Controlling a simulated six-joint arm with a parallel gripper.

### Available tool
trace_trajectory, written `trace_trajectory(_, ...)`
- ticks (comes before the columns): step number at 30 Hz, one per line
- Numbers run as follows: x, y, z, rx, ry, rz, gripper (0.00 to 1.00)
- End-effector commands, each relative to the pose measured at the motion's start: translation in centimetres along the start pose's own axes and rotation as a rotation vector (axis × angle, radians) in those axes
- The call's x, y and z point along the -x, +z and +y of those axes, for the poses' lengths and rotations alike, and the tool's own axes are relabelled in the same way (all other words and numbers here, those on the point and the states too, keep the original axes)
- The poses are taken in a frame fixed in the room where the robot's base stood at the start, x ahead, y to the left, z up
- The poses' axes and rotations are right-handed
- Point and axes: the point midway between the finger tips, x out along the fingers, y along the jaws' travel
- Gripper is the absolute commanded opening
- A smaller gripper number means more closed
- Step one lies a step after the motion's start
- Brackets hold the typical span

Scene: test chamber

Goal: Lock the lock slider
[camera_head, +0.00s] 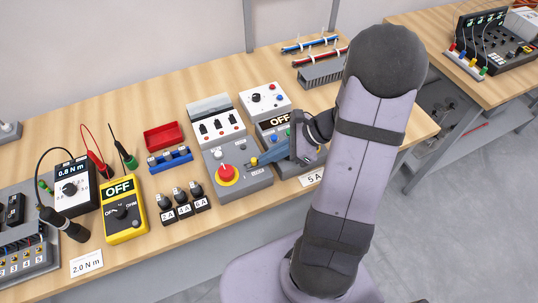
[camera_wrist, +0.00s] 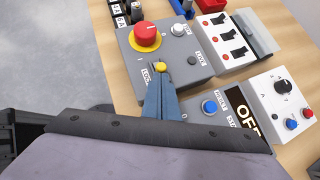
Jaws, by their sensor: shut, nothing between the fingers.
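The lock slider's yellow knob (camera_wrist: 160,66) sits on a grey control box (camera_wrist: 122,44), beside the partly covered "LOCK" label. In the head view the yellow knob (camera_head: 254,161) shows just left of my gripper's tip. My gripper (camera_wrist: 161,82) is shut, with its blue-grey fingers together and nothing between them. Its fingertips are right at the near side of the knob; I cannot tell whether they touch. My gripper (camera_head: 265,157) also shows in the head view, over the right part of the box. The fingers hide the slider's slot.
A red stop button (camera_wrist: 146,33) on a yellow base and a white button (camera_wrist: 177,29) stand close by on the box. A switch panel (camera_wrist: 224,42) is behind it. A box with an "OFF" display (camera_wrist: 242,112) stands beside my fingers.

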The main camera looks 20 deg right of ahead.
Motion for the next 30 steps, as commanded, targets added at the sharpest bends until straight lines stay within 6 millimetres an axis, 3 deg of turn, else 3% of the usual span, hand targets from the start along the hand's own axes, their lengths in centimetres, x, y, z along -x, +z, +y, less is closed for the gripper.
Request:
trace_trajectory(7, -1.7, 1.7, 1.3, 0.002, 0.002, 0.0, 0.0)
trace_trajectory(18, -1.8, 1.7, 1.4, -0.001, 0.003, -0.001, 0.0)
trace_trajectory(23, -1.1, 1.2, 1.3, -0.004, 0.001, -0.002, 0.0)
trace_trajectory(30, 1.6, -1.1, 1.1, -0.004, -0.005, -0.003, 0.0)
